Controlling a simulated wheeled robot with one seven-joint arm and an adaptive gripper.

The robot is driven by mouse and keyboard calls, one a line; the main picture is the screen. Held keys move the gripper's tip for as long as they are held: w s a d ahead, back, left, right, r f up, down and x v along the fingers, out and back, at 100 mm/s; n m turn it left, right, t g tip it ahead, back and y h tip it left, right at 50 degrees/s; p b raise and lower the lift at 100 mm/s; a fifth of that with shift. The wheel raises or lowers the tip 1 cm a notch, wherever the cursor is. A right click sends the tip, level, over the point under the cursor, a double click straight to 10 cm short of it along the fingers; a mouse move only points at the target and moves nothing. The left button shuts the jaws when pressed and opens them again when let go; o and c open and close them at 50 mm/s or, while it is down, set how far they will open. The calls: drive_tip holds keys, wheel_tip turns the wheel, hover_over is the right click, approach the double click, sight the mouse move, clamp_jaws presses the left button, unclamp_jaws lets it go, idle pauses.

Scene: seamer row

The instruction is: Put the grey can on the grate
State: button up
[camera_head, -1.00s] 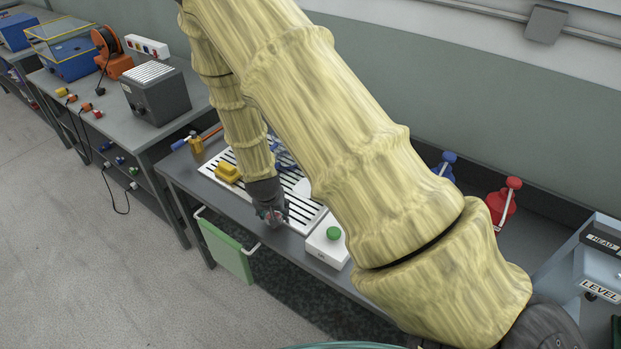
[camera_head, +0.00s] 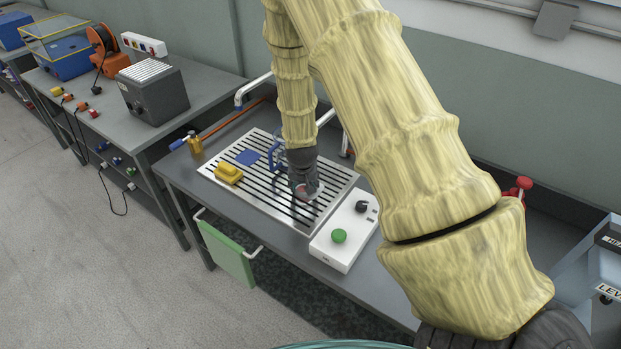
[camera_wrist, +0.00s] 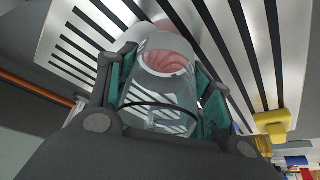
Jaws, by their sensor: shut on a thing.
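The grey can (camera_wrist: 165,80) is shiny metal with a reddish round area showing at its far part. In the wrist view it sits between both fingers of my gripper (camera_wrist: 162,95), which is shut on it. In the head view my gripper (camera_head: 306,192) holds the can low over the right part of the slotted silver grate (camera_head: 262,206). The can is mostly hidden by the fingers there. The grate's slats also fill the wrist view behind the can (camera_wrist: 215,60). I cannot tell whether the can touches the grate.
On the grate are a yellow object (camera_head: 228,174), a blue square (camera_head: 248,157) and a blue handle-like part (camera_head: 276,156). A white box (camera_head: 345,238) with a green button stands at the grate's right edge. A green cloth (camera_head: 226,252) hangs at the front.

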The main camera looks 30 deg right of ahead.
drive_tip(key=d, duration=0.2)
drive_tip(key=w+d+f+b, duration=0.1)
drive_tip(key=shift+w+d, duration=0.1)
drive_tip(key=shift+d, duration=0.15)
drive_tip(key=shift+a+r, duration=0.15)
drive_tip(key=shift+a, duration=0.15)
drive_tip(key=o, duration=0.9)
drive_tip(key=shift+d+f, duration=0.1)
drive_tip(key=shift+f, duration=0.1)
drive_tip(key=shift+r, duration=0.3)
drive_tip(key=shift+r+b, duration=0.25)
drive_tip(key=shift+b, duration=0.1)
drive_tip(key=s+a+b, duration=0.1)
drive_tip(key=s+a, duration=0.1)
drive_tip(key=s, duration=0.1)
drive_tip(key=s+a+b, duration=0.1)
drive_tip(key=s+a, duration=0.1)
drive_tip(key=s, duration=0.2)
drive_tip(key=s+a+b, duration=0.2)
drive_tip(key=s+a, duration=0.1)
drive_tip(key=shift+s+r, duration=0.2)
